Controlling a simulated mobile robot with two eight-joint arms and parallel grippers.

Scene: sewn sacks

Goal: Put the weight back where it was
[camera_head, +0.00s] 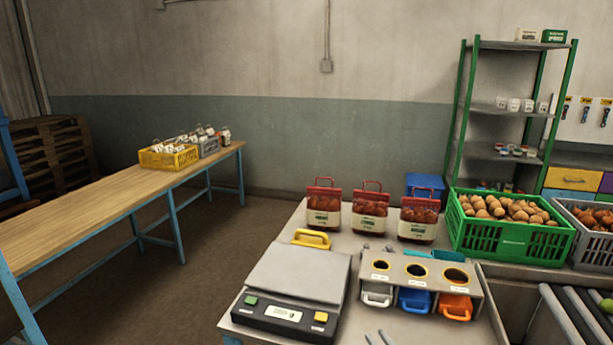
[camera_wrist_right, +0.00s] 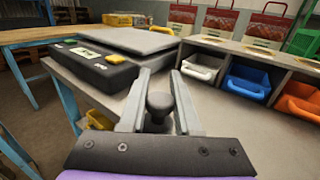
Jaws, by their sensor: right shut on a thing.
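In the right wrist view, a small dark weight with a rounded knob (camera_wrist_right: 159,103) sits between the fingers of my right gripper (camera_wrist_right: 158,112), which is shut on it. The weight's lower part is hidden. In the head view, only the fingertips of my right gripper (camera_head: 377,338) show at the bottom edge, in front of the three-hole stand (camera_head: 407,282); the weight is not visible there. The scale (camera_head: 295,288) stands left of the fingertips with a bare plate; it also shows in the wrist view (camera_wrist_right: 128,42). My left gripper is not in view.
White (camera_head: 377,296), blue (camera_head: 414,301) and orange (camera_head: 454,306) scoops sit under the stand's holes. Several red-topped bags (camera_head: 370,212) stand behind. A green crate of potatoes (camera_head: 505,243) is at right. Bare table lies in front of the stand.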

